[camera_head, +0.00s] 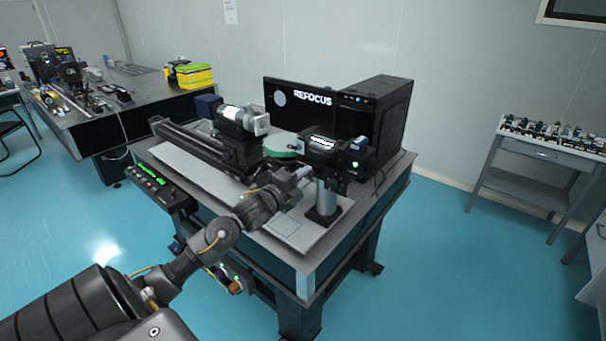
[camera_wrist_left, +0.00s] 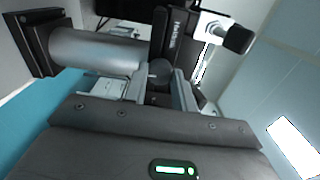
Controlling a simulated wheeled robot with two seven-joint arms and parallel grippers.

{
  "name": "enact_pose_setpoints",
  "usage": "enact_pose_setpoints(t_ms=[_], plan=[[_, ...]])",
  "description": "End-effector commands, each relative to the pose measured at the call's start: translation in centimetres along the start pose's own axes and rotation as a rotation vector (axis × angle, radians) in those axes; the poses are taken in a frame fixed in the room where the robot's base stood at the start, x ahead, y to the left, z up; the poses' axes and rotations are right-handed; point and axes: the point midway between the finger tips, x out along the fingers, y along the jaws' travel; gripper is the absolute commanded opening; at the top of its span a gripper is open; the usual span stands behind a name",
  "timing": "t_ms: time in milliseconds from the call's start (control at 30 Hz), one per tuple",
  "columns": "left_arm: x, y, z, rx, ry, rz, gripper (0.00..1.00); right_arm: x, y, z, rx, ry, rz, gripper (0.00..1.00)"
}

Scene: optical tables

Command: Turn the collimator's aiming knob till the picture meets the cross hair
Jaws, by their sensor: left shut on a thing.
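My left gripper (camera_head: 302,172) reaches in from the left to the black instrument (camera_head: 320,143) on a silver post. In the left wrist view the two fingers (camera_wrist_left: 160,88) are shut on a small round dark knob (camera_wrist_left: 160,69) under the instrument's labelled body (camera_wrist_left: 180,35). The post (camera_wrist_left: 95,52) lies across that view. In the head view the knob is hidden by the hand. The dark monitor (camera_head: 300,103) behind shows a grey disc at left and the word REFOCUS; no cross hair can be made out. My right gripper is not in view.
A silver-and-black barrel unit (camera_head: 240,122) sits on a black rail at the table's left (camera_head: 185,147). A black computer case (camera_head: 385,108) stands behind the post. The tray's front right (camera_head: 290,228) is bare.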

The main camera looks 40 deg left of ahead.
Motion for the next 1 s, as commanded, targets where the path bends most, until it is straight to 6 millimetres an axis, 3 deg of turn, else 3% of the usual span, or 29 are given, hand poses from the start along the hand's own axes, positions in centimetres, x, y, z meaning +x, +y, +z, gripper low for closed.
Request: enact_pose_setpoints(t_ms=[400, 900, 933, 1000], plan=[[-0.01, 0.01, 0.04, -0.166, -0.001, 0.001, 0.04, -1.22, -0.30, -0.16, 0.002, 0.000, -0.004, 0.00], [-0.01, 0.09, 0.05, -0.181, -0.001, 0.001, 0.04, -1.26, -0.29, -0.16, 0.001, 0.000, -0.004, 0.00], [-0.01, 0.09, 0.05, -0.181, -0.001, 0.001, 0.31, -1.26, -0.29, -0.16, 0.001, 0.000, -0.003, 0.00], [-0.01, 0.08, 0.04, -0.181, -0.001, 0.001, 0.40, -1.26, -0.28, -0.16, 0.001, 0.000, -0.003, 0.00]])
